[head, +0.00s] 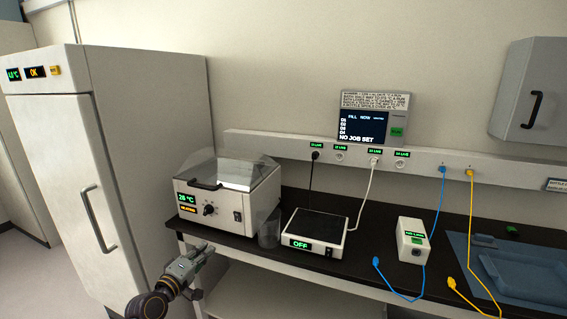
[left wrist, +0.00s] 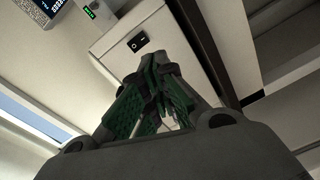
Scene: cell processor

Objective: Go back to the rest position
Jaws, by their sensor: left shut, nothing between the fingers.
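My left gripper (head: 199,254) shows in the head view in front of the bench's front edge, below the water bath (head: 226,196). Its fingers are shut and empty. In the left wrist view the closed green-padded fingers (left wrist: 158,75) point towards a white housing with a black rocker switch (left wrist: 138,41). I cannot tell from the wrist view how far the fingertips are from it. My right gripper is not in either view.
A clear beaker (head: 268,232) stands beside the bath, near the bench edge. A flat device reading OFF (head: 315,229), a small white box (head: 412,240) and a blue tray (head: 520,272) are further right. A tall white fridge (head: 112,170) stands left. Cables hang from the wall rail (head: 437,168).

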